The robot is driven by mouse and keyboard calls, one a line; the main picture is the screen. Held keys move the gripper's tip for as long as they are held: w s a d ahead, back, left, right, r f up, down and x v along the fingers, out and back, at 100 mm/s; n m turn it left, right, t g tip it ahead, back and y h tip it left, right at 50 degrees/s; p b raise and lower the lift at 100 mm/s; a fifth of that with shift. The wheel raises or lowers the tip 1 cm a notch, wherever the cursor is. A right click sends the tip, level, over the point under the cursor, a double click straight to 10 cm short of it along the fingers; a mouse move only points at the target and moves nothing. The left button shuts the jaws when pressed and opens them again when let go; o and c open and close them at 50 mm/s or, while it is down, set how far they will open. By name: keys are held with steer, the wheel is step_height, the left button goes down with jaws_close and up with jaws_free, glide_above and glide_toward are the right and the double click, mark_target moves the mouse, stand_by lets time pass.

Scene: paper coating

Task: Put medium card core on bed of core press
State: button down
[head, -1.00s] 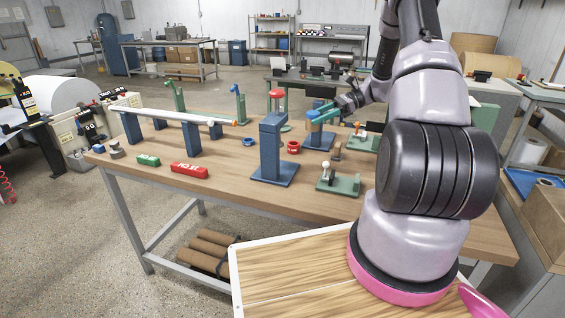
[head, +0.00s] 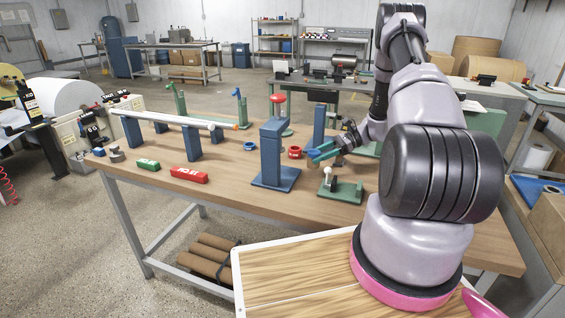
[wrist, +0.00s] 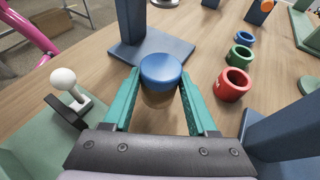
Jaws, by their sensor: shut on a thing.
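My gripper (wrist: 160,78) has teal fingers shut on a short upright cylinder, the card core (wrist: 158,97), with a blue top and a brown lower part. In the head view my gripper (head: 322,155) is over the middle of the bench, low and right of the tall blue stand. A blue stand with a post and flat base (head: 275,185) is just ahead of the core in the wrist view (wrist: 125,47). A green base with a white-knobbed lever (head: 343,190) is beside my gripper, at left in the wrist view (wrist: 65,78). I cannot tell for certain which fixture is the core press.
Red (wrist: 234,86), green (wrist: 239,56) and blue (wrist: 244,37) rings lie right of the core in the wrist view. Another blue upright (wrist: 285,130) is close at lower right. Red (head: 189,175) and green (head: 148,164) blocks lie near the bench's front edge.

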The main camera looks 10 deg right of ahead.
steer(key=a, duration=1.3)
steer(key=shift+w+f, duration=0.1)
steer(key=shift+w, duration=0.3)
steer(key=shift+f, duration=0.6)
steer(key=shift+c, duration=1)
jaws_free()
steer(key=shift+f, duration=0.15)
